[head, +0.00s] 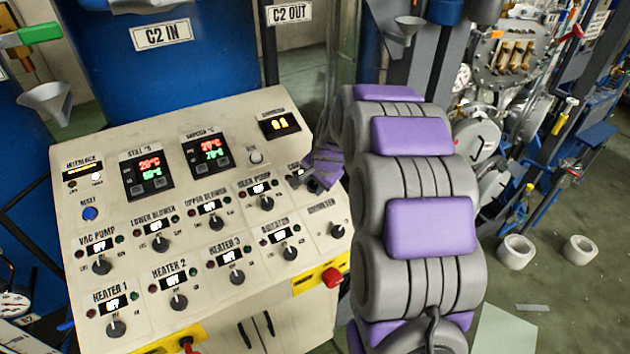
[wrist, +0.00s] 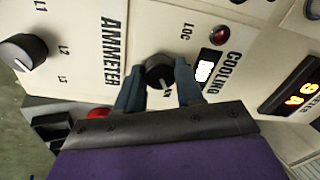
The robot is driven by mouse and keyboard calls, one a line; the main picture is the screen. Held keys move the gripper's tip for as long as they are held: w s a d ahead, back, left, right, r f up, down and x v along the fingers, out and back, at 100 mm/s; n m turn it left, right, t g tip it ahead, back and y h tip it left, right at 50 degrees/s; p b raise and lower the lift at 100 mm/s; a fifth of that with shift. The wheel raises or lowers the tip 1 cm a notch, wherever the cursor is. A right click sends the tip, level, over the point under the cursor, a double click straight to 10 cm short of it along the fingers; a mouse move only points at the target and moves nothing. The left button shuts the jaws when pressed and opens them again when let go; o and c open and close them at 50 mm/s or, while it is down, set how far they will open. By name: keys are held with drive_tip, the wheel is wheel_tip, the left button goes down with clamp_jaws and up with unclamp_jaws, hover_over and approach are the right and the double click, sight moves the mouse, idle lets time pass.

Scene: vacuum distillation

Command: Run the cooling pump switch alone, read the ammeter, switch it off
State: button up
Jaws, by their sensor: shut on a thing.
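The cooling switch is a black rotary knob (wrist: 159,70) on the cream control panel (head: 130,225). My gripper (wrist: 157,86) has its two blue-grey fingers around this knob, one on each side. Beside it are a small lit state window (wrist: 205,70), too small to read, and a reddish lamp (wrist: 219,35). The ammeter display (head: 281,124) glows yellow; part of it shows in the wrist view (wrist: 297,90), turned sideways and not surely readable. The ammeter selector knob (head: 337,231) also shows in the wrist view (wrist: 22,52), beside L1, L2, L3 marks. My arm partly hides the panel's right side.
Several other knobs, such as the vac pump knob (head: 101,265) and the heater 1 knob (head: 116,327), sit on the same panel. A red stop button (head: 332,277) is on the lower right edge. White rings (head: 516,252) lie on the floor at right.

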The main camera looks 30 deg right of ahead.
drive_tip(key=shift+m, duration=0.4)
drive_tip(key=o, duration=1)
drive_tip(key=v, duration=1.7)
drive_tip(key=shift+r, duration=0.15)
drive_tip(key=shift+b, duration=0.3)
